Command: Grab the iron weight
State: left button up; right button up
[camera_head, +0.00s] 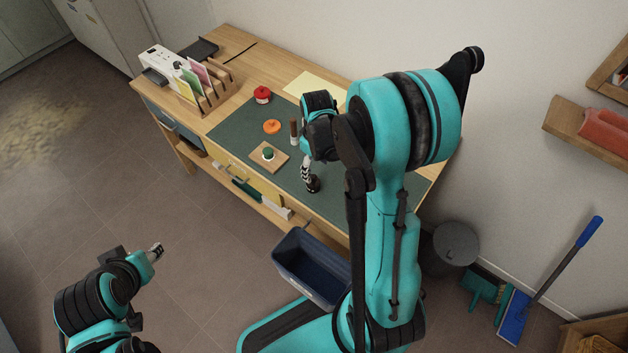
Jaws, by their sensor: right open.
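A small dark, rounded object (313,185), which looks like the iron weight, sits on the green desk mat (228,128) near its front edge. My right gripper (307,176) points down right at it, with its jaws open. The fingers overlap the dark object in the camera_head view, and I cannot tell whether they touch it. My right forearm hides the mat's right part. My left gripper (156,251) is away from the desk, over the floor at lower left; its jaws are too small to read.
A wooden rack (217,97) stands at left. A blue bin (290,262) is below the desk front.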

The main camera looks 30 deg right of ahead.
aim_at(313, 177)
notch_tip(313, 177, down, 3)
jog(key=shift+a+b, duration=0.15)
jog(key=shift+b, duration=0.45)
jog(key=f+b, duration=0.1)
jog(key=f, duration=0.2)
jog(key=f+b, duration=0.1)
jog(key=f, duration=0.1)
jog(key=shift+w+a+b, duration=0.1)
jog(key=shift+a+b, duration=0.2)
jog(key=shift+c, duration=1.3)
grip_shut()
